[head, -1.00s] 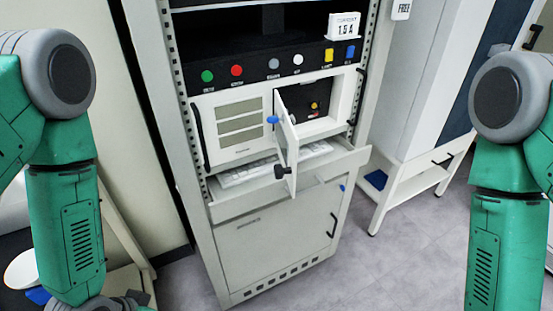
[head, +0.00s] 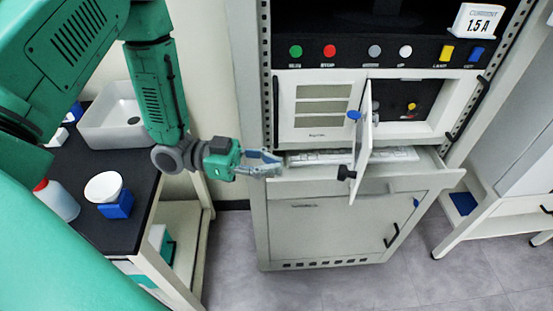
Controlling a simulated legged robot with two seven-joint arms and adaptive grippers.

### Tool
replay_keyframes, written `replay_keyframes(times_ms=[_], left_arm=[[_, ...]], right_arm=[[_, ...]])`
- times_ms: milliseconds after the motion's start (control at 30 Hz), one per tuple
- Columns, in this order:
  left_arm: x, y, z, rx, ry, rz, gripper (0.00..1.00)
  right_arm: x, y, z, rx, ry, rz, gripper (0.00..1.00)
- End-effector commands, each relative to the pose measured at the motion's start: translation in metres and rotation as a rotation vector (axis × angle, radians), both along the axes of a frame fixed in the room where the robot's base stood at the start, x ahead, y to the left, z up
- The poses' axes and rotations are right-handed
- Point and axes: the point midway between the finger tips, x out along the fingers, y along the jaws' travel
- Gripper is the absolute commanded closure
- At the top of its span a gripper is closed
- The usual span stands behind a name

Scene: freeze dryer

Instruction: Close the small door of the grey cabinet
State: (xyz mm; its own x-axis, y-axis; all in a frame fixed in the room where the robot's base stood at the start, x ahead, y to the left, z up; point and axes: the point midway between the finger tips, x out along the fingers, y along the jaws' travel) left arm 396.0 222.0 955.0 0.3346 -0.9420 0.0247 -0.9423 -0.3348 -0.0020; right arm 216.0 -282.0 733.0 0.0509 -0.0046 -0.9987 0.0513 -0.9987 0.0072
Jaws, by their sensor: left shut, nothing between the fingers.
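The grey cabinet (head: 335,225) stands right of centre in the head view. Its small door (head: 366,135) is swung open and sticks out toward me, seen almost edge-on. The door has a blue knob (head: 354,115) and a black knob (head: 345,173). The dark opening (head: 408,98) behind it shows a yellow and a red part. My left gripper (head: 278,164) is shut and empty, pointing right. It is left of the small door and apart from it, near the left end of the pulled-out drawer. My right gripper is not in view.
A black-topped bench (head: 95,175) with a sink (head: 118,115), a bottle (head: 57,200) and a scale-like blue item (head: 116,205) stands at left. A white stand (head: 490,205) is at right.

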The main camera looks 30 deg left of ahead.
Motion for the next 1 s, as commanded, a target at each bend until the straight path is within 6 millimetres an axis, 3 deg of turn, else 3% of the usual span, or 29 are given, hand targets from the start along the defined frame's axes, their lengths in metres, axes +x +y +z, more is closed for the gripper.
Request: replay_keyframes(times_ms=[300, 500, 1000], left_arm=[[0.022, -0.065, 0.002, -0.001, 0.002, -0.003, 1.0], [0.032, -0.09, 0.002, 0.001, 0.001, -0.001, 1.0], [0.035, -0.099, 0.002, 0.0, 0.002, 0.001, 1.0]], right_arm=[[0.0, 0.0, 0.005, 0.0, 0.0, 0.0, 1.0], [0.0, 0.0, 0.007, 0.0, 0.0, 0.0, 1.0], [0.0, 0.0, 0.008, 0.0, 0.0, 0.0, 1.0]])
